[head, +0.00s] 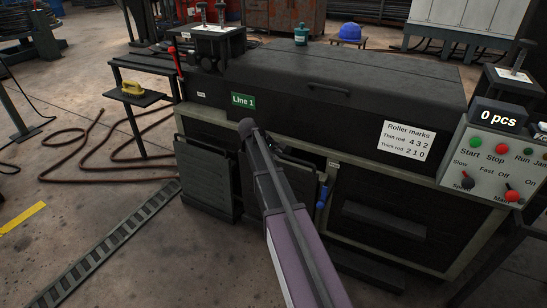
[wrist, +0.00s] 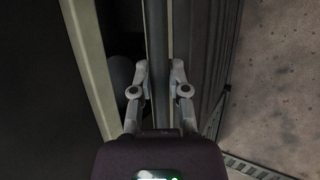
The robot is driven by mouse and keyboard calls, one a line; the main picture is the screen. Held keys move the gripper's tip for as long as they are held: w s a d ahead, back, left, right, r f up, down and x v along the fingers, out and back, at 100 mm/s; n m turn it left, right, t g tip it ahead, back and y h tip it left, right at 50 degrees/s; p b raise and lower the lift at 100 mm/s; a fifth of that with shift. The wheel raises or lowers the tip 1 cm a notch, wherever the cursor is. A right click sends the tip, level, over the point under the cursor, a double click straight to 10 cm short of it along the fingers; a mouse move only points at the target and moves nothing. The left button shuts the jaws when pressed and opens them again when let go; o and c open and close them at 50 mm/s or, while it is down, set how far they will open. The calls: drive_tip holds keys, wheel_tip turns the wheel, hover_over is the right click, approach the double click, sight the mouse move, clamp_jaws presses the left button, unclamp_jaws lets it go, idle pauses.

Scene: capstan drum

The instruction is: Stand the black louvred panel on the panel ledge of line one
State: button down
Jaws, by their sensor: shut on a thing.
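My gripper (wrist: 158,82) is shut on the upright top edge of a dark panel (wrist: 157,30), one finger on each side, in the wrist view. Ribbed dark surface (wrist: 200,60), like louvres, shows just right of the fingers. In the head view a dark panel (head: 249,185) stands at the front of line one, partly behind my arm, and seems to be the held one. Another dark panel (head: 206,178) stands left of it, slightly tilted. My fingertips are hidden by my arm there. The ledge under the panels cannot be made out clearly.
The line one machine (head: 310,85) has a pale frame and an open dark gap beside my arm. A blue handle (head: 322,196) hangs right of it. A control box (head: 493,160) is at right. A hose (head: 75,140) and a slotted strip (head: 110,245) lie on the floor at left.

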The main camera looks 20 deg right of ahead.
sight(277, 161)
drive_tip(key=shift+w+d+f+b, duration=0.1)
drive_tip(key=shift+d+f+b, duration=0.05)
drive_tip(key=shift+f+b, duration=1.8)
drive_tip(key=shift+f, duration=0.3)
drive_tip(key=c, duration=0.5)
unclamp_jaws()
drive_tip(key=shift+c, duration=0.2)
drive_tip(key=shift+r, duration=0.15)
